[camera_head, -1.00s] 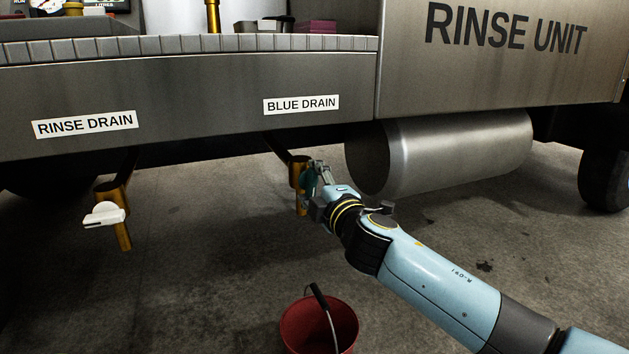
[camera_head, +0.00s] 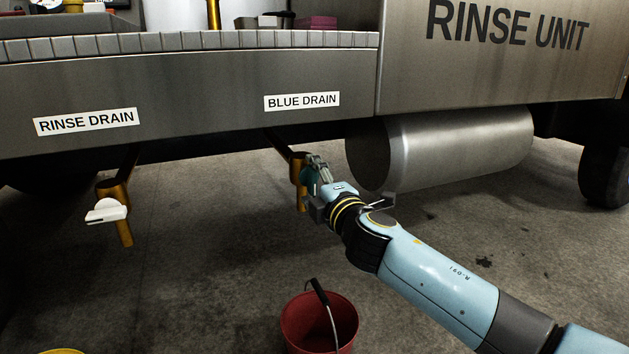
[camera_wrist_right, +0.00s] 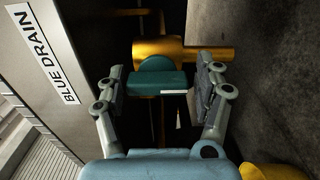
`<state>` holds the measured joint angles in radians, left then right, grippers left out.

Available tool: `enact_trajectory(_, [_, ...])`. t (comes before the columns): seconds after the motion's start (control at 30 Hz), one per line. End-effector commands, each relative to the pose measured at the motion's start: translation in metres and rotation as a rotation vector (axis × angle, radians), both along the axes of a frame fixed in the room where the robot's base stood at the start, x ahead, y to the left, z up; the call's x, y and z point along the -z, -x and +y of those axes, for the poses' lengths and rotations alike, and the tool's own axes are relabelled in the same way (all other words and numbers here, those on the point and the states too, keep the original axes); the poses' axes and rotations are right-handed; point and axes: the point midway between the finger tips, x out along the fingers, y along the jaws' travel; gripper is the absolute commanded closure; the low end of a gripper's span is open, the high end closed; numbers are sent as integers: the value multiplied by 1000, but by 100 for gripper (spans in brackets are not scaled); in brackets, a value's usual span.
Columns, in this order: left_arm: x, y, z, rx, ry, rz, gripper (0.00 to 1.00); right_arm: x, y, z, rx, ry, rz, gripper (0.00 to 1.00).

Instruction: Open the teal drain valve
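The teal drain valve handle (camera_wrist_right: 158,82) is in the right wrist view, in front of the brass drain pipe (camera_wrist_right: 185,53), and lies along it. In the head view it (camera_head: 311,180) is a small teal patch on the pipe under the BLUE DRAIN label, partly hidden by my gripper. My right gripper (camera_wrist_right: 160,90) has one finger at each end of the handle. A narrow dark gap shows at the right finger; at the left finger I cannot tell whether it touches. The fingers look open around the handle. My left gripper is not in view.
A white handle (camera_head: 106,211) sits on the RINSE DRAIN pipe at left. A red bucket (camera_head: 320,325) stands on the floor below my right arm. A steel cylinder (camera_head: 460,150) hangs to the right of the gripper. The floor between the drains is clear.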

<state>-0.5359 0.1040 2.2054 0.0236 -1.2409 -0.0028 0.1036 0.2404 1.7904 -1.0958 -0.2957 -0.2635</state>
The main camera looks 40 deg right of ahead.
Motion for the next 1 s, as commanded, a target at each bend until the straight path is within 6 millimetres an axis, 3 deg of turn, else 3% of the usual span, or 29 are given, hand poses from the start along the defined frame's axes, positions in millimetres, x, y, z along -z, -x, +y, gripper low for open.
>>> enact_trajectory(0.3, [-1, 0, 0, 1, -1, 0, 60, -2, 0, 0, 0, -1, -3, 19])
enact_trajectory(0.43, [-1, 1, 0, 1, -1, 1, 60, -1, 9, 2, 0, -1, -2, 19])
enact_trajectory(0.8, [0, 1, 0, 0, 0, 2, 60, 0, 84, 20, 0, -1, 1, 19])
enact_trajectory(1.0, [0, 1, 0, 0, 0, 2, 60, -1, 110, 27, 0, -2, 0, 19])
